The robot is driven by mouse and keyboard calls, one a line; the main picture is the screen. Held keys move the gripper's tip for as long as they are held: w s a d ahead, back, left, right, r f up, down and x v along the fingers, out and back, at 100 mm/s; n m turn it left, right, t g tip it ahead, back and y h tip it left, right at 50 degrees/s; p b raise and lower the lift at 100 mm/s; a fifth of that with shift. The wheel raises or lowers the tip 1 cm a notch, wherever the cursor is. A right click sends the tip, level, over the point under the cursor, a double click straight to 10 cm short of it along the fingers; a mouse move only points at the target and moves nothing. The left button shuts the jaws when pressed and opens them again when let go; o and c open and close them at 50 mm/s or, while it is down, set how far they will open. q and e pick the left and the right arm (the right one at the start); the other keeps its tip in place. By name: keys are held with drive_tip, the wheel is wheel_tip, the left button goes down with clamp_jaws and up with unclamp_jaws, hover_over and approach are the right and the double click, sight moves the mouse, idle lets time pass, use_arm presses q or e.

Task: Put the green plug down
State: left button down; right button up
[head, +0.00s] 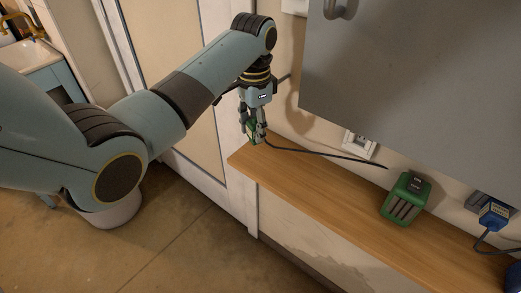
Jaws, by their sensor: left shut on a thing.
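The green plug (251,127) is between the fingers of my left gripper (256,131), which is shut on it. The gripper points down over the left end of the wooden shelf (310,180). A dark cord (325,153) runs right from the plug above the shelf. The fingers hide part of the plug, and I cannot tell whether it touches the shelf. My right gripper is not in view.
A green box-shaped device (407,198) stands on the shelf at the right. A blue plug (493,214) is at the wall beyond it. A white wall outlet (359,145) sits behind the shelf. A grey cabinet (415,75) hangs above. The shelf's middle is clear.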

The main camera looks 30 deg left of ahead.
sight(254, 140)
use_arm(q)
wheel_tip(254, 140, down, 4)
drive_tip(key=shift+s+r, duration=0.15)
wheel_tip(254, 140, down, 3)
drive_tip(key=shift+r, duration=0.2)
drive_tip(key=shift+f+b, duration=0.3)
drive_tip(key=shift+f, duration=0.1)
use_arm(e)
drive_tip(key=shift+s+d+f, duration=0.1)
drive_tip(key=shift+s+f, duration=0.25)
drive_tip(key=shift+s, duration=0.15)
use_arm(q)
drive_tip(key=shift+f, duration=0.1)
drive_tip(key=c, duration=1.3)
unclamp_jaws()
drive_tip(key=o, duration=0.4)
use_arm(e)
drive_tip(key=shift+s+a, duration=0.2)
use_arm(q)
wheel_tip(254, 140, up, 12)
drive_tip(key=shift+r+p, duration=0.1)
drive_tip(key=shift+p, duration=0.25)
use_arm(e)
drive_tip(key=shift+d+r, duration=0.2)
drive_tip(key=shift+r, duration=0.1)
